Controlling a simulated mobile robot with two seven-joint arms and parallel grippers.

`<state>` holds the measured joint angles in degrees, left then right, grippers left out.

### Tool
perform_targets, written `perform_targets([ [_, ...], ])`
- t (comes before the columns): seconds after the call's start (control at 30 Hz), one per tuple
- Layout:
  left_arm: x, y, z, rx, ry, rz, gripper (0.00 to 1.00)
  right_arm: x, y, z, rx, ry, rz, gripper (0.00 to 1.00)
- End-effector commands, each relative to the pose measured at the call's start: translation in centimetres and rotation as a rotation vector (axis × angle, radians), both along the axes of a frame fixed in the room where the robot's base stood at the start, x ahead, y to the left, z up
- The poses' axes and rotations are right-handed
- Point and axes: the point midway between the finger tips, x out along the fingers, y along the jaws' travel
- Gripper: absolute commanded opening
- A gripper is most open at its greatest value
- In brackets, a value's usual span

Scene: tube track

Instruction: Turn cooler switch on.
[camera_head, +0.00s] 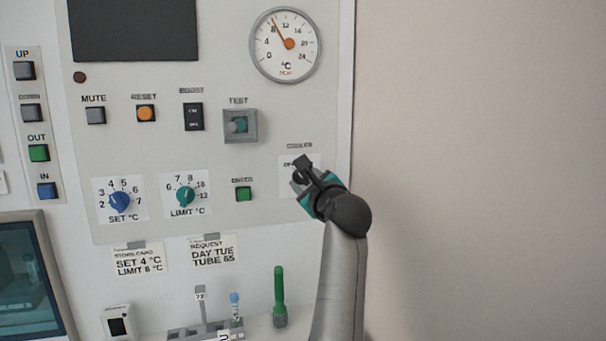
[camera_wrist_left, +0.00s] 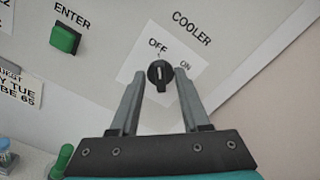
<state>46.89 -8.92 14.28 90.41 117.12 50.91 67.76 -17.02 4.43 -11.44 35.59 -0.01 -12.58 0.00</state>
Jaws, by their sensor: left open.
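The cooler switch (camera_wrist_left: 160,75) is a round black knob with a white pointer line on a white plate marked OFF and ON. In the left wrist view its line points up toward OFF. My left gripper (camera_head: 303,174) is open in front of the panel, with one finger on either side of the knob in the left wrist view. I cannot tell whether the fingers touch it. In the head view the gripper mostly hides the switch plate. My right gripper is not in view.
The green ENTER button (camera_head: 243,193) and the LIMIT dial (camera_head: 185,195) are left of the switch. A round gauge (camera_head: 286,45) is above. The wall (camera_head: 480,150) at right is bare.

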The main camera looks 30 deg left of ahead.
Motion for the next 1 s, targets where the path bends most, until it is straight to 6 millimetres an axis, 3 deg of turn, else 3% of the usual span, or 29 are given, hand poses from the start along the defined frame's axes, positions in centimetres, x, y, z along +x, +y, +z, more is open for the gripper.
perform_targets([
  [0.33,0.03,0.14,-0.04,0.000,0.000,-0.001,0.46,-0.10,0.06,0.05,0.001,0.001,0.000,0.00],
  [0.77,0.02,0.13,-0.02,0.000,0.000,-0.001,0.00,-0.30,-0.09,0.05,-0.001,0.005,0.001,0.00],
  [1.0,0.01,0.14,-0.01,0.000,0.000,-0.001,0.00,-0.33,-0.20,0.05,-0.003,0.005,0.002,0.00],
])
